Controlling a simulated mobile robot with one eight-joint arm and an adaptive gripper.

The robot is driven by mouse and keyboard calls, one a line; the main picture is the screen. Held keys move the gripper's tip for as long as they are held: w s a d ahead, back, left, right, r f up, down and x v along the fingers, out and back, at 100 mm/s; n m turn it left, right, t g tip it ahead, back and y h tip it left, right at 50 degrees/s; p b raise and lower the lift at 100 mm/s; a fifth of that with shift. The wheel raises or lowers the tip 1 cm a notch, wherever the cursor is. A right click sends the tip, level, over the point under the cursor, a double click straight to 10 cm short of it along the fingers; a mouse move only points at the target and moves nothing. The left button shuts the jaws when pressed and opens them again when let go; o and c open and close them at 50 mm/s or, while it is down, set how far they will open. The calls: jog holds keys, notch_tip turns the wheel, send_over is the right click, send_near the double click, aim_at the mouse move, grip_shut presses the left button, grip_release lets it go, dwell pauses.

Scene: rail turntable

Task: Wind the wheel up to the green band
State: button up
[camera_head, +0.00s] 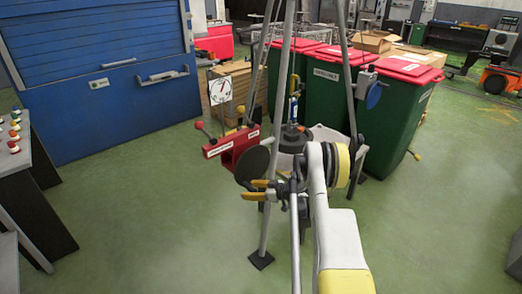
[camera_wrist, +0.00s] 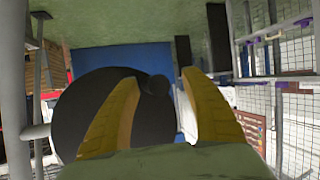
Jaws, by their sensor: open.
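The wheel (camera_head: 252,165) is a dark round disc on the red winch body (camera_head: 230,147), left of the tripod's middle. In the wrist view the wheel (camera_wrist: 75,110) fills the left centre, partly hidden by my left finger. A dark handle knob (camera_wrist: 157,85) at its right edge appears between my fingertips. My gripper (camera_head: 256,189) has yellow fingers at the wheel's lower edge. In the wrist view my gripper (camera_wrist: 160,82) is open, with space on both sides of the knob; contact is not clear. A white dial (camera_head: 220,91) stands above the winch; its green band cannot be made out.
Grey tripod legs (camera_head: 266,215) stand close around the winch and my arm. A dark weight (camera_head: 293,138) hangs inside the tripod. Green bins with red lids (camera_head: 405,100) stand behind right. A blue cabinet (camera_head: 110,110) is behind left. The green floor in front is clear.

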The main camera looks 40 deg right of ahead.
jog(key=shift+s, duration=0.1)
jog(key=shift+s+d, duration=0.25)
jog(key=shift+s, duration=0.8)
jog(key=shift+s+d+b, duration=0.2)
jog(key=shift+s+b, duration=0.2)
jog(key=shift+s, duration=2.5)
